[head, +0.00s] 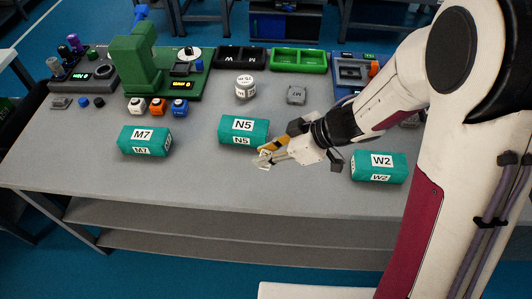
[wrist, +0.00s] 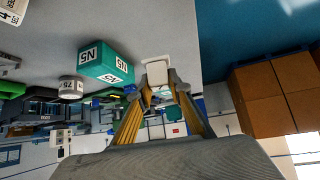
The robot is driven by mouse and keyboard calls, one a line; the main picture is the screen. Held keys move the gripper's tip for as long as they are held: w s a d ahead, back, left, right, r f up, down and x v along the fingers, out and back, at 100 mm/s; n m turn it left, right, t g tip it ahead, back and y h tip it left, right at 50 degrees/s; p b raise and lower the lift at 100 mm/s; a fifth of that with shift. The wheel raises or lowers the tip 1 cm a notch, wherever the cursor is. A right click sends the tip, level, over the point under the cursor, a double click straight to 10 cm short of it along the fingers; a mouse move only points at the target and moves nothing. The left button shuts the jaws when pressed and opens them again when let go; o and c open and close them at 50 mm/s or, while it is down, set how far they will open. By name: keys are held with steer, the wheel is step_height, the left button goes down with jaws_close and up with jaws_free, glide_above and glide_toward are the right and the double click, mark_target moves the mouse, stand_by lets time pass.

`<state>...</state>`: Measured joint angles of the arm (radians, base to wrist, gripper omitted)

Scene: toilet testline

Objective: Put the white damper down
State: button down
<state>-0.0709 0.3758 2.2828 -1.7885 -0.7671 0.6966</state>
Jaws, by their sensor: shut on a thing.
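The white damper (wrist: 157,72) is a small pale block between my fingertips in the wrist view. In the head view it is small and partly hidden by the fingers. My gripper (head: 268,156) is shut on it near the front of the grey table, just right of the teal N5 block (head: 243,131). The gripper's yellow-sided fingers (wrist: 156,90) also show in the wrist view. I cannot tell whether the damper touches the table.
The grey table (head: 200,180) has a teal M7 block (head: 145,141) at left and a teal W2 block (head: 379,167) right of my gripper. A white cylinder (head: 245,87) and grey piece (head: 296,95) stand behind. The front strip is clear.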

steer(key=w+a+r+m+t, duration=0.1)
steer(key=w+a, duration=0.1)
steer(key=w, duration=0.8)
steer(key=w+a+m+t, duration=0.1)
steer(key=w+a, duration=0.1)
steer(key=w, duration=0.8)
step_height(320, 180, up, 6)
steer(key=m+t+h, duration=0.2)
steer(key=m, duration=0.2)
glide_above(245, 80)
steer(key=shift+f, duration=0.15)
steer(key=shift+f, duration=2.55)
steer(key=shift+f, duration=2.5)
